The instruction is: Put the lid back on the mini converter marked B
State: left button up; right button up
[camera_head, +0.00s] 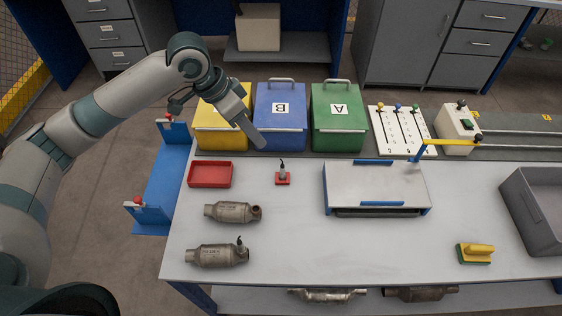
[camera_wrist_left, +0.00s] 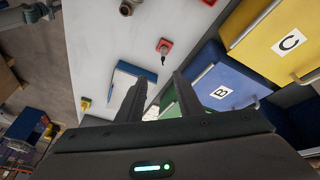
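A blue box (camera_head: 288,103) with a white label reading B stands at the back of the table, between a yellow box (camera_head: 222,134) and a green box (camera_head: 338,112) marked A. The blue box also shows in the left wrist view (camera_wrist_left: 215,75). Two grey metal converters, one (camera_head: 233,212) behind the other (camera_head: 217,254), lie at the table's left; I cannot read a B on either. I cannot pick out a separate loose lid. My left gripper (camera_head: 257,138) is open and empty, above the blue and yellow boxes' adjoining sides. My right gripper is not in view.
A red tray (camera_head: 210,174), a small red-based fitting (camera_head: 282,177) and a grey case with blue edges (camera_head: 372,184) sit on the white table. The front middle is clear.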

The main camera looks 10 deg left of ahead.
aim_at(282, 169)
pick_arm(q)
jog(key=shift+w+a+r, duration=0.15)
jog(key=shift+w, duration=0.15)
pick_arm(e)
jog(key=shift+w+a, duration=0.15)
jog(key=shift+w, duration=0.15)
